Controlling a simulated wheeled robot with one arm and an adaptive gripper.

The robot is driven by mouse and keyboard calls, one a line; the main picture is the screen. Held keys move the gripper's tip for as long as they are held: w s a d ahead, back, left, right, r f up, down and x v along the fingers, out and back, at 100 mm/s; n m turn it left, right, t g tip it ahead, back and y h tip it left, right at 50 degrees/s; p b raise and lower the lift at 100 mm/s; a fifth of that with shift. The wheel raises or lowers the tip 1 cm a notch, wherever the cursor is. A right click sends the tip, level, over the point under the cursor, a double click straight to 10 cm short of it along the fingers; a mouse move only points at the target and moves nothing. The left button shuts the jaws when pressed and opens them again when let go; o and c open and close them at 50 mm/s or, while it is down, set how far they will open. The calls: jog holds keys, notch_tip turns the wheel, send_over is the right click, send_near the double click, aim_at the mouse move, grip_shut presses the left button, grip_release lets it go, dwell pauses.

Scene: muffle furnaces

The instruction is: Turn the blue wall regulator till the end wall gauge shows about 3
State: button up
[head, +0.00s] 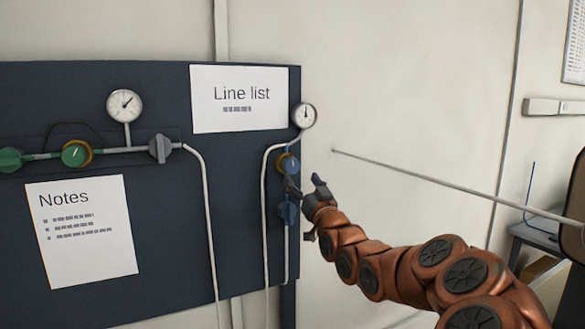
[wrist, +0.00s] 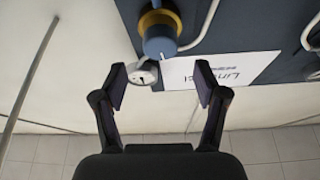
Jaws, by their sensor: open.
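The blue regulator (head: 287,163) with a yellow ring sits on a pipe at the right end of the dark panel. In the wrist view its blue knob (wrist: 160,46) lies beyond my fingertips, near the top. The small round gauge (head: 304,116) is just above the regulator; its needle points roughly up, but its numbers are too small to read. The gauge also shows in the wrist view (wrist: 146,73), partly behind the knob. My gripper (head: 305,184) is open and empty, just below and right of the regulator; its jaws (wrist: 160,84) appear apart from the knob.
A blue valve handle (head: 288,211) sits below the regulator, close to my gripper. Left are a green regulator (head: 76,153), a larger gauge (head: 124,105) and a grey handle (head: 160,148). A thin rod (head: 430,180) crosses the right side. The wall between is bare.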

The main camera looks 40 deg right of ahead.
aim_at(293, 167)
jog(key=shift+p+x, duration=1.5)
jog(key=shift+x, duration=2.05)
jog(key=c, duration=1.1)
jog(key=shift+f, duration=0.1)
jog(key=shift+c, duration=0.2)
